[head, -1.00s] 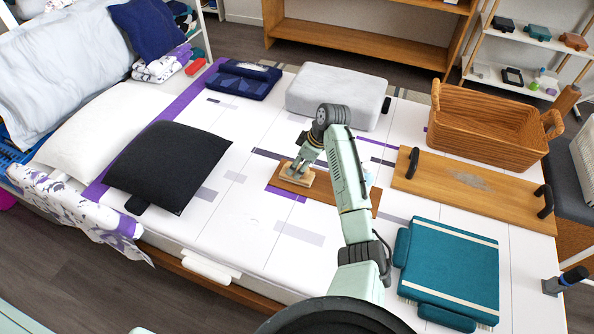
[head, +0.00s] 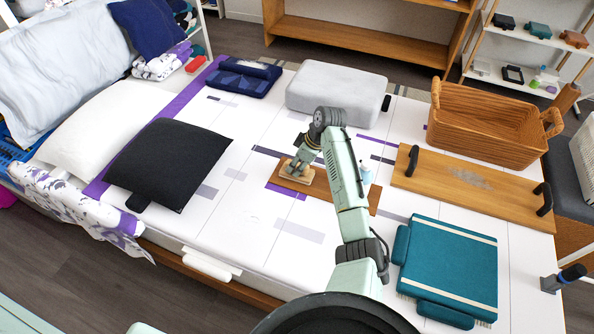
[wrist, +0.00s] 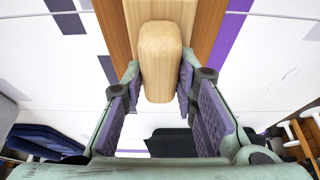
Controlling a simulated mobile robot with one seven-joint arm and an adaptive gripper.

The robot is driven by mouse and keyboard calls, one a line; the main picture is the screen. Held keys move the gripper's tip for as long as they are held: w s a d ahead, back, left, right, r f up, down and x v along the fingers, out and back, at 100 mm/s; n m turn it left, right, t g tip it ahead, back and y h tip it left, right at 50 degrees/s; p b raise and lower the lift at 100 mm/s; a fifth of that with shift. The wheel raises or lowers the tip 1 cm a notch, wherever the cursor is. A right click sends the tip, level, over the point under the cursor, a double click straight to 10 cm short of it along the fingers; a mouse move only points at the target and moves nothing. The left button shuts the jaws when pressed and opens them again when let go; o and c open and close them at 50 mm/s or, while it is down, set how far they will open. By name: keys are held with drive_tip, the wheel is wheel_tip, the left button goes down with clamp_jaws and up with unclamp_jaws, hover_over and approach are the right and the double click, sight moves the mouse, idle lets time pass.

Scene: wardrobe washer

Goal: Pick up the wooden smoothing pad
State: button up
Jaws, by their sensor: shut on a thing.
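The wooden smoothing pad (head: 297,175) is a small, pale, rounded block over the left end of a brown wooden board (head: 318,192) on the bed. My gripper (head: 299,168) reaches down onto the pad from above. In the wrist view, the pad (wrist: 160,50) sits between the purple-padded fingers of my gripper (wrist: 158,82), which are shut on its sides. The pad's underside is hidden, so I cannot tell for sure whether it is clear of the board.
A black cushion (head: 168,163) lies to the left, and a grey box-shaped cushion (head: 335,92) behind. A handled wooden board (head: 470,188), a wicker basket (head: 485,120) and a teal folded item (head: 452,265) are to the right. A small light bottle (head: 366,174) stands close by my arm.

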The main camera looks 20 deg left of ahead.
clamp_jaws()
drive_tip(key=shift+r, duration=0.4)
wheel_tip(320, 180, up, 2)
drive_tip(key=shift+r+b, duration=0.15)
drive_tip(key=shift+b, duration=0.55)
drive_tip(key=s+d+r+b, duration=0.1)
drive_tip(key=s+d+r, duration=0.1)
drive_tip(key=s, duration=1.4)
drive_tip(key=shift+d, duration=0.3)
drive_tip(key=shift+w, duration=0.1)
